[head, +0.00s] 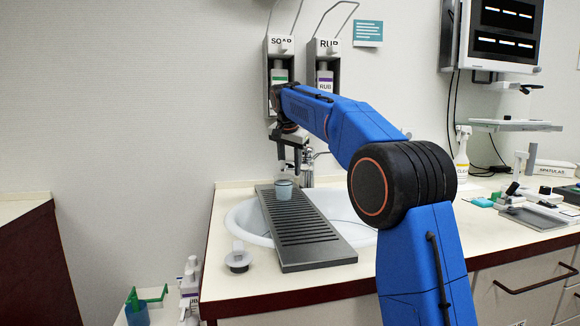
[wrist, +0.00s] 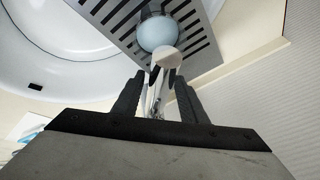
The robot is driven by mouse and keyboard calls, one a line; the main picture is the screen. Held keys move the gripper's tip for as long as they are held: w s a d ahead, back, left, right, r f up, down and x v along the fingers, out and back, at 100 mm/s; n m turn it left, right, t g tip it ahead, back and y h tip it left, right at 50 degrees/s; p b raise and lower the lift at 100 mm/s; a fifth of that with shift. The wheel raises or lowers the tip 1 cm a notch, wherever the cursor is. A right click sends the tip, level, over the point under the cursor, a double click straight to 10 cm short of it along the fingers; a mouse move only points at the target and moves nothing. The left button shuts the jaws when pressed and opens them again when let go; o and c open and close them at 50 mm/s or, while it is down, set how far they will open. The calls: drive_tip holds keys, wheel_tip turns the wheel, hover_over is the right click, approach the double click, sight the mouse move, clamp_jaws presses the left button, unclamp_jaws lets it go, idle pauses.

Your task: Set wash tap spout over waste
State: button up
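The chrome wash tap (head: 308,172) stands at the back of the white basin (head: 240,215), partly hidden by my gripper (head: 290,168). In the wrist view the tap (wrist: 154,96) shows between and beyond the fingers of my gripper (wrist: 159,80), with a pale rounded end near the fingertips. The fingers stand apart, with a gap between them; I cannot tell whether either touches the tap. The spout's exact direction is unclear. The basin's waste is not clearly visible; a small dark opening (wrist: 35,86) shows in the basin wall in the wrist view.
Soap (head: 279,75) and rub (head: 324,78) dispensers hang behind. Trays and tools (head: 540,205) lie at right.

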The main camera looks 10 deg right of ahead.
clamp_jaws()
drive_tip(key=shift+s+d, duration=0.1)
drive_tip(key=shift+s+d+n, duration=0.25)
drive_tip(key=shift+d+n, duration=0.15)
drive_tip(key=s+d+n+y, duration=0.2)
drive_tip(key=d+n+y, duration=0.1)
drive_tip(key=d+n, duration=0.4)
drive_tip(key=shift+s+d, duration=0.4)
drive_tip(key=shift+d, duration=0.5)
unclamp_jaws()
